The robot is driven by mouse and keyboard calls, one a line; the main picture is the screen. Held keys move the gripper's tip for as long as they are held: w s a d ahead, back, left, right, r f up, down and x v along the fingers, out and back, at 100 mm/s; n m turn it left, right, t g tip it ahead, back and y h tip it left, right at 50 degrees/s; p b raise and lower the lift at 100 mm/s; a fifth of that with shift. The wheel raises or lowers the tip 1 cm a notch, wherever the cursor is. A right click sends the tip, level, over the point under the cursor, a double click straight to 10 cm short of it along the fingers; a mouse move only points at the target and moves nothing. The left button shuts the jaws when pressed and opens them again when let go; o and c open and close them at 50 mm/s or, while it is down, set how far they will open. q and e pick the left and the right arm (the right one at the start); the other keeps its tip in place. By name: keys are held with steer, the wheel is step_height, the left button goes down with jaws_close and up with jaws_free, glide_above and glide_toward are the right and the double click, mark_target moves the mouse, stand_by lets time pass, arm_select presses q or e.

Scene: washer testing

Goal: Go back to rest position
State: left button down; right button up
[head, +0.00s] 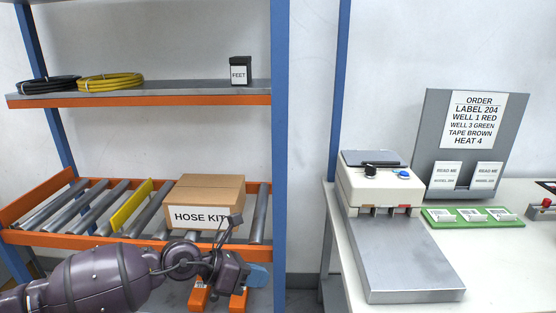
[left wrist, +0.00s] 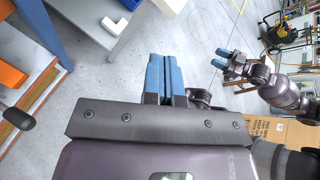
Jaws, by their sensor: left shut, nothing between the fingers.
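My left gripper (head: 257,276) is at the lower middle of the head view, in front of the rack and below the front rail of its roller shelf. The dark purple left arm comes in from the lower left. In the left wrist view, the blue fingers of the left gripper (left wrist: 165,78) lie side by side, shut with nothing between them. My right gripper (left wrist: 222,59) shows at the upper right of that view. Its two blue fingers stand slightly apart, with nothing seen between them. The right arm is out of the head view.
A HOSE KIT box (head: 205,197) stands on the roller shelf (head: 40,238) just behind my left arm. Orange objects (head: 199,293) lie low beside the gripper. A blue post (head: 280,130) is close at its right. A workbench (head: 500,270) with a white-and-grey machine (head: 380,188) stands at right.

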arm_select(q)
step_height(320, 180, up, 7)
steer(key=d+n+t+h, duration=0.2)
steer(key=n+t+h, duration=0.35)
steer(key=n, duration=0.65)
steer(key=s+a+f+n+t+y, duration=0.35)
steer(key=a+f+n+y, duration=0.45)
steer(key=n, duration=0.6)
steer(key=s+a+f+n+t+y, duration=0.3)
steer(key=s+a+f+n+y, duration=0.45)
steer(key=n, duration=0.75)
steer(key=s+a+f+n+g+y, duration=0.1)
steer(key=s+a+f+n+g, duration=0.1)
steer(key=s+a+f, duration=0.2)
steer(key=s+a+f+n+g+p, duration=0.1)
steer(key=s+a+f+n, duration=0.1)
steer(key=s+a+f, duration=0.3)
steer(key=s+f, duration=0.3)
steer(key=s, duration=0.3)
steer(key=shift+s+a+g+y, duration=0.2)
steer(key=shift+s+g+y, duration=0.1)
steer(key=shift+g+y, duration=0.1)
